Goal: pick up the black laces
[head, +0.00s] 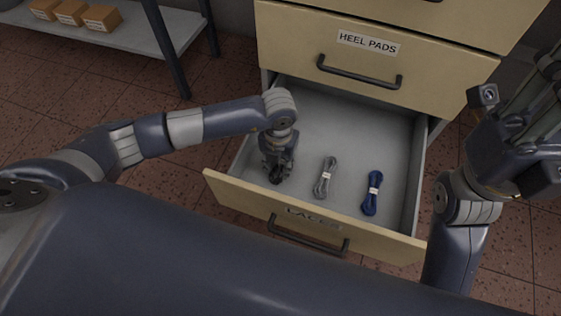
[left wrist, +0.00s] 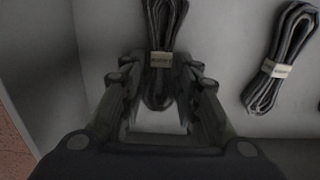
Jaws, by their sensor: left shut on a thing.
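The black laces (left wrist: 161,22) are a dark coiled bundle with a pale paper band. In the left wrist view they lie between the two fingers of my left gripper (left wrist: 158,84), which is shut on them near the band. In the head view my left gripper (head: 275,176) points down into the left part of the open drawer marked LACES and mostly hides the bundle. My right gripper (head: 525,115) is raised at the right edge, outside the drawer; its finger opening is unclear.
Grey laces (head: 325,179) lie in the drawer just right of my left gripper, with blue laces (head: 372,193) further right. The drawer front (head: 315,222) and side walls surround them. A closed HEEL PADS drawer (head: 372,62) is above. A shelf (head: 130,32) with small boxes stands at upper left.

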